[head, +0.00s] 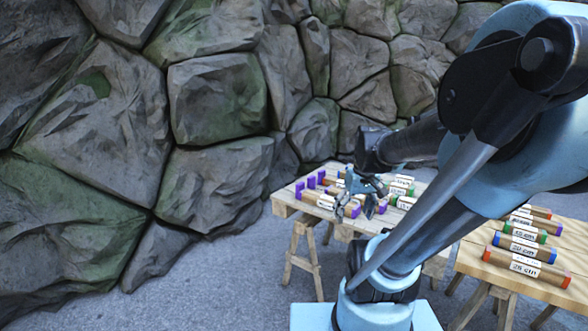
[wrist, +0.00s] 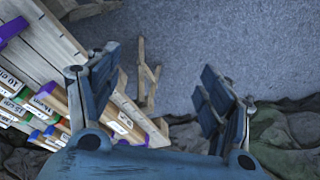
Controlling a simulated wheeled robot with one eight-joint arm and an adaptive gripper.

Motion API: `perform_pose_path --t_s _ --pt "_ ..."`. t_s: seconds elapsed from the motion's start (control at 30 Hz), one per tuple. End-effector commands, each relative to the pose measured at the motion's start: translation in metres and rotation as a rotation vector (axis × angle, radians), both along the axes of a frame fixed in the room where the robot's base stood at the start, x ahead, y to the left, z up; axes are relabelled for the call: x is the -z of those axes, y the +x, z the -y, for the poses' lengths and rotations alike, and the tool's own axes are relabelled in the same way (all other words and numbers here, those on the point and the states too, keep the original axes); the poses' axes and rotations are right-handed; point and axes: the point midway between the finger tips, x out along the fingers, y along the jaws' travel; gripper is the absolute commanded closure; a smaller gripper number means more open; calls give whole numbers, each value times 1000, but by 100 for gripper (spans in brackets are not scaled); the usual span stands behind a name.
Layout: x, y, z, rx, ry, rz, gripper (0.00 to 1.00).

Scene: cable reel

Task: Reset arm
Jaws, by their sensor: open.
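My gripper (head: 358,205) is open, above the near-left part of the far wooden table (head: 281,209). My arm reaches across the right of the head view and hides part of the tables. Labelled wooden blocks with coloured ends lie on the far table, among them a purple-ended block (head: 318,199) just left of my gripper. In the wrist view labelled blocks (wrist: 50,99) lie to the left and below my gripper; I cannot tell whether a finger touches one.
A nearer wooden table (head: 470,262) at the right holds several labelled blocks, including one marked 25 cm (head: 526,267). A rough stone wall (head: 215,100) stands behind and to the left. Trestle legs (head: 303,260) stand under the far table. The grey floor (head: 215,285) at the left is clear.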

Motion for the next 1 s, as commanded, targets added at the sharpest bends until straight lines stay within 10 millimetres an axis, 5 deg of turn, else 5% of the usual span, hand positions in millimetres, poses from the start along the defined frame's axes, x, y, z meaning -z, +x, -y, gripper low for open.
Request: perform_pose_path --t_s 0.4,1.0 --pt "39 -72 6 185 -28 -6 27" --pt "48 -84 7 226 -35 -5 27"
